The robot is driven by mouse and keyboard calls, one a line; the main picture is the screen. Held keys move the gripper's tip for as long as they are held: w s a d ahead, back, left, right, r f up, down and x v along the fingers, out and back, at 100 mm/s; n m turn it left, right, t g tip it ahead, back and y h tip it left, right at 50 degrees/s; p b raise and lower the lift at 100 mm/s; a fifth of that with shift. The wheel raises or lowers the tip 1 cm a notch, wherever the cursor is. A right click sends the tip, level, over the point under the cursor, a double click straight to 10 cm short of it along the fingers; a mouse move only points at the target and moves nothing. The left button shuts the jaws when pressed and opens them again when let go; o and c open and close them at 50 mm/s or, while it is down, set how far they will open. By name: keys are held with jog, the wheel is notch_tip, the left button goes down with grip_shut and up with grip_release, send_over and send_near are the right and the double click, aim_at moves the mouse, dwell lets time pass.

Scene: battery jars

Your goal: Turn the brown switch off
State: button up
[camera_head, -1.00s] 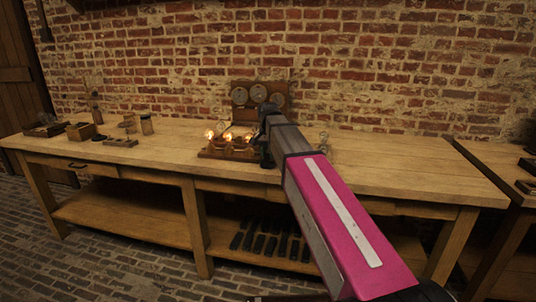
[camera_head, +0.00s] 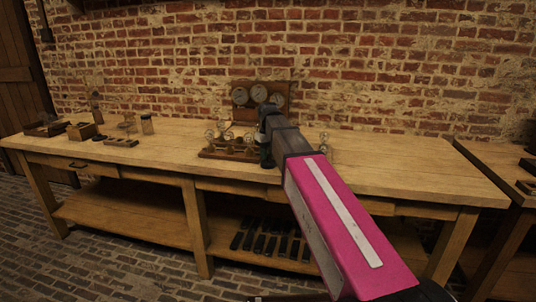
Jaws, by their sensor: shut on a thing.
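A wooden board with several small glass bulbs (camera_head: 226,153) stands on the long workbench, left of my arm's end. The bulbs are dark. Behind it a brown wooden panel (camera_head: 240,110) with round dials leans near the brick wall. My gripper (camera_head: 265,160) is at the right part of the bulb board, mostly hidden by my own arm. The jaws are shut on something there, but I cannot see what. The brown switch is not distinguishable; my arm covers that area.
The workbench (camera_head: 400,170) is bare on the right. Small boxes, a block and a glass jar (camera_head: 147,124) stand on its left. Dark objects (camera_head: 265,243) lie on the lower shelf. Another table (camera_head: 490,158) stands at the far right.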

jog(key=shift+n, duration=1.9)
jog(key=o, duration=0.9)
jog(key=shift+r, duration=0.15)
notch_tip(320, 180, up, 11)
jog(key=shift+f, duration=0.2)
